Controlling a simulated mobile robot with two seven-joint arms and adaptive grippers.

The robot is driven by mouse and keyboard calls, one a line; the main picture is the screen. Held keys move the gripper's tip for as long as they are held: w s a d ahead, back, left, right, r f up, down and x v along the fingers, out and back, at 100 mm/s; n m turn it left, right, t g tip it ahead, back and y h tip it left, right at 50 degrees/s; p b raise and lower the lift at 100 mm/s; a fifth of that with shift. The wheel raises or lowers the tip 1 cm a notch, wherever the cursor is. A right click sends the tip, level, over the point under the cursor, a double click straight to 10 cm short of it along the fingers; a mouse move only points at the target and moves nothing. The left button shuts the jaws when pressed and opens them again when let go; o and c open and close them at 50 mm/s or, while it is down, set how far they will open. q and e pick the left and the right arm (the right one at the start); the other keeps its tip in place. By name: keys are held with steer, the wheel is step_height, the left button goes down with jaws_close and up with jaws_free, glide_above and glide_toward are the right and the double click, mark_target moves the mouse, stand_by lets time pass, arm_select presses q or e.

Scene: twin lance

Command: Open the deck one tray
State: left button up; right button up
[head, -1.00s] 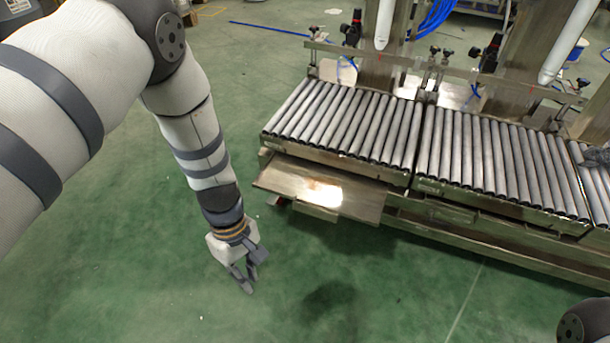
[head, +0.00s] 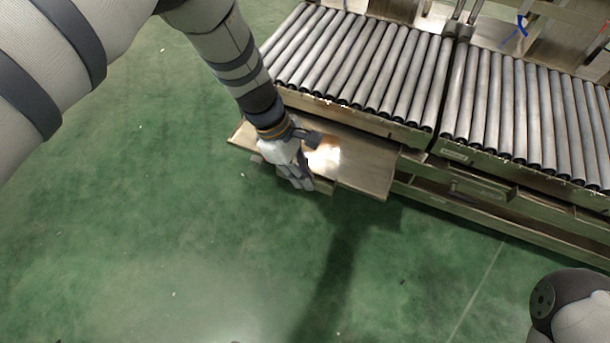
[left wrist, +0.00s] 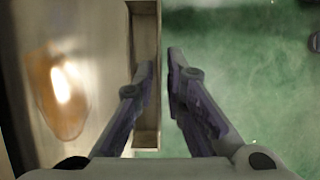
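The deck one tray (head: 372,168) is a flat metal tray with a bright reflection, sticking out from under the left roller deck (head: 360,60). A narrow handle channel (head: 323,187) runs along its front edge; it also shows in the left wrist view (left wrist: 146,40). My left gripper (head: 303,182) is at this handle and hides part of the tray. In the left wrist view its fingers (left wrist: 161,75) stand a small gap apart, one over the channel and one outside over the floor. The channel's outer lip lies between them, with no clear contact. My right gripper is out of view.
A second roller deck (head: 530,110) stands to the right, with a closed-looking front (head: 480,187) below its rollers. A low frame rail (head: 480,223) runs along the base. Green floor (head: 180,240) is clear in front and left. My right arm shows at the lower right.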

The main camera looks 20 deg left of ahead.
arm_select(q)
steer(key=shift+d+f, duration=0.1)
steer(key=shift+f, duration=0.05)
jaws_close()
steer(key=s+p, duration=0.7)
steer(key=s, duration=0.4)
steer(key=shift+s+a, duration=0.2)
steer(key=shift+s, duration=0.1)
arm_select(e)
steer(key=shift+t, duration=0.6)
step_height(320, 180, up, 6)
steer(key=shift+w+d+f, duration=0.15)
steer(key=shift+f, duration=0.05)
